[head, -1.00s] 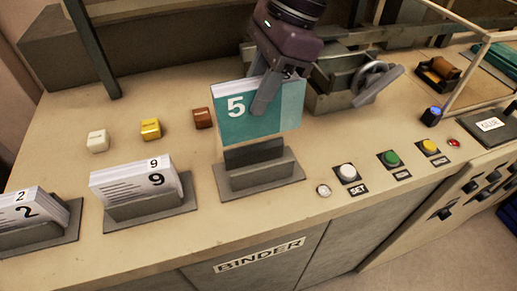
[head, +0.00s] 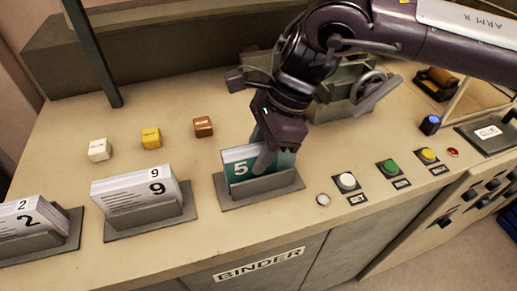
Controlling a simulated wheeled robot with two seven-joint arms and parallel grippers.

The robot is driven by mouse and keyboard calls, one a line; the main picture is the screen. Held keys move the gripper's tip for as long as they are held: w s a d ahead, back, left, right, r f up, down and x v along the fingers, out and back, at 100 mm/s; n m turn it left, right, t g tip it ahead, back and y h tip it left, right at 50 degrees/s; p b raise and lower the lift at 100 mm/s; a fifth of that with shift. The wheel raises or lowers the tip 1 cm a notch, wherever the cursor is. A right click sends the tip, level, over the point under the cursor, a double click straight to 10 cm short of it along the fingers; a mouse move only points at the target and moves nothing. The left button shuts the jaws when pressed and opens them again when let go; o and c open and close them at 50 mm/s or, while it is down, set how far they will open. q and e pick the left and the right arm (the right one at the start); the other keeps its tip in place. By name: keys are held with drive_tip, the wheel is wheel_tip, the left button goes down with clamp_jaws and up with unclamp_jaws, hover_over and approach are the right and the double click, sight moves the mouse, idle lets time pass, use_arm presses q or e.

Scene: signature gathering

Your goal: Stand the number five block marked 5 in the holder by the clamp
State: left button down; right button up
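The teal number five block (head: 237,168), marked with a white 5, stands upright in the grey holder (head: 265,190), its lower part hidden behind the holder's front wall. My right gripper (head: 264,160) reaches down over the block and is shut on its upper right part, covering some of its face. The grey clamp (head: 365,97) with its handwheel stands behind and to the right, partly hidden by my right arm. My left gripper is not in view.
Holders with a number nine block (head: 135,196) and a number two block (head: 28,219) stand to the left. White, yellow and brown small blocks (head: 151,138) lie behind them. Buttons (head: 347,181) line the front right edge.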

drive_tip(key=o, duration=0.4)
drive_tip(key=v, duration=1.2)
